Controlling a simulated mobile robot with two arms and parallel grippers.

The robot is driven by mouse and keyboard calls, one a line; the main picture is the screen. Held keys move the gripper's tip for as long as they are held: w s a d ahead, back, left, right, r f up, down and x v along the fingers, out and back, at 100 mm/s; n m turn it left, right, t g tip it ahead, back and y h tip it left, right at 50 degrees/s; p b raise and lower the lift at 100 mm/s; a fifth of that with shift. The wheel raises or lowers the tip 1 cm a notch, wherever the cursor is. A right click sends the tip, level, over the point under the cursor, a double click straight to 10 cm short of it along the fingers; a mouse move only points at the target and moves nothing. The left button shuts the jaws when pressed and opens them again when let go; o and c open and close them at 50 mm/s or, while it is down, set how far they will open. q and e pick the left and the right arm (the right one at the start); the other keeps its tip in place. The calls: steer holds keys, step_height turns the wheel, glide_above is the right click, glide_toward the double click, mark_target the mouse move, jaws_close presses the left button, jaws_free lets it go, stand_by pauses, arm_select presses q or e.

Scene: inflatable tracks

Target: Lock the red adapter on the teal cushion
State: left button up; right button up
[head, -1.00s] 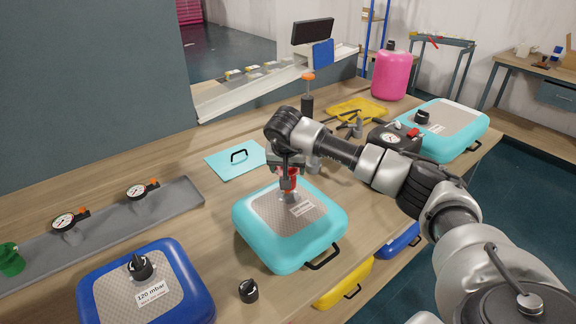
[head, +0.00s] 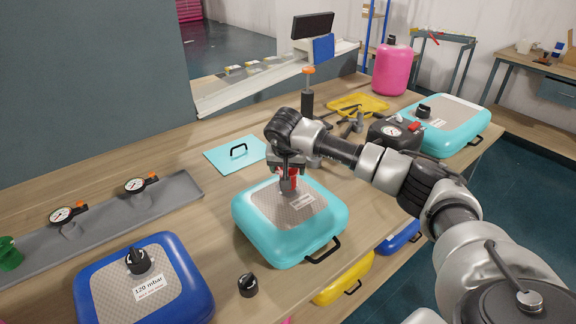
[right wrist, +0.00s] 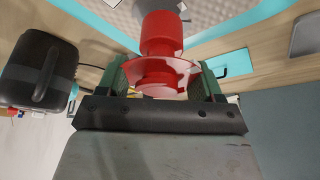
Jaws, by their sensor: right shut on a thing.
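The teal cushion (head: 265,238) lies on the bench in the middle of the head view, with a grey patch and a white label on top. The red adapter (head: 290,180) stands over the grey patch, partly covered by my right gripper (head: 288,170). In the right wrist view the red adapter (right wrist: 163,60) sits between the fingers of my right gripper (right wrist: 168,82), which is shut on it. Its far end meets the patch of the teal cushion (right wrist: 245,20); whether it is locked there I cannot tell. My left gripper is not in view.
A blue cushion (head: 190,290) marked 120 mbar lies at front left, beside a loose black cap (head: 248,284). A grey tray with gauges (head: 100,228) is at left. A black pump box (head: 395,133) and a second teal cushion (head: 450,115) are at right.

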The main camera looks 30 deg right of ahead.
steer(key=shift+f+b, duration=0.4)
steer(key=shift+f, duration=0.25)
steer(key=n, duration=0.2)
steer(key=n+t+y, duration=0.1)
steer(key=n, duration=0.2)
steer(key=shift+y+b, duration=0.3)
steer(key=shift+b, duration=0.05)
steer(key=shift+n, duration=0.3)
steer(key=n+y+b, duration=0.1)
steer(key=n+y, duration=0.1)
steer(key=n, duration=0.2)
steer(key=shift+n, duration=0.4)
steer(key=o, duration=1)
